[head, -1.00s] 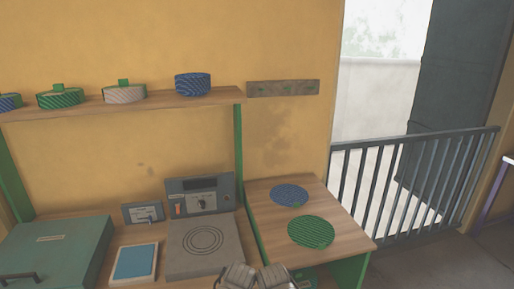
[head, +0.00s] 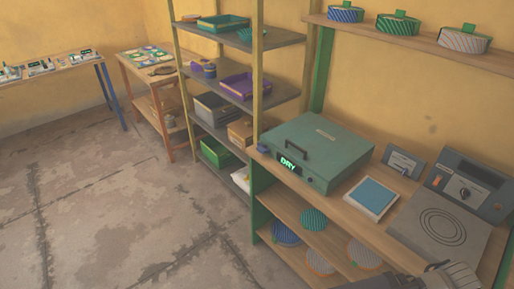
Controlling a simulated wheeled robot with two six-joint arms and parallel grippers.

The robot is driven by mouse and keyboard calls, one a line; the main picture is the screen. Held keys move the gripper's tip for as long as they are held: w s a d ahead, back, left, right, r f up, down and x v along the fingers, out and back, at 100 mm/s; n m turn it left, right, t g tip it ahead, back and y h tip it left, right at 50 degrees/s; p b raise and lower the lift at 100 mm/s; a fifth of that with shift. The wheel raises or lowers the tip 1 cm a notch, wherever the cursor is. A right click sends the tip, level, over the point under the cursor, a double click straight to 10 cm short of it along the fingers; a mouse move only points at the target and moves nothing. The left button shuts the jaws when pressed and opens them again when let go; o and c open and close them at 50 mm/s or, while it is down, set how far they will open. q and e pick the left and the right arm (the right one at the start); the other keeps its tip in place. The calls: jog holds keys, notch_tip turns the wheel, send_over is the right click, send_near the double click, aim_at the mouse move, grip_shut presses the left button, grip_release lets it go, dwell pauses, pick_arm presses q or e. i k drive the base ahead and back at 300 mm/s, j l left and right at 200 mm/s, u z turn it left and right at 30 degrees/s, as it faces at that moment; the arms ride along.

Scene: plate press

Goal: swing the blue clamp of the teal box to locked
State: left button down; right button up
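The teal box (head: 335,139) sits closed on the left part of the wooden bench, with a dark handle and a lit "DRY" sign on its front. A small blue piece, which looks like the blue clamp (head: 262,149), shows at the box's left end; it is too small to tell its position. Grey parts of my gripper hardware (head: 452,274) show at the bottom right edge, well apart from the box. They are cut off by the frame, so I cannot tell which gripper is which or whether the fingers are open.
A blue-topped panel (head: 371,197) and a grey plate with rings (head: 440,222) lie right of the box. Round patterned items (head: 313,219) sit on the shelf below. A tall shelf rack (head: 243,107) stands left of the bench. The floor (head: 110,210) in front is clear.

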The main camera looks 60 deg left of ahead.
aim_at(262, 149)
jog(key=u, duration=2.05)
jog(key=i+l, duration=0.1)
jog(key=i, duration=0.3)
jog(key=i+l+u, duration=0.1)
jog(key=i, duration=0.25)
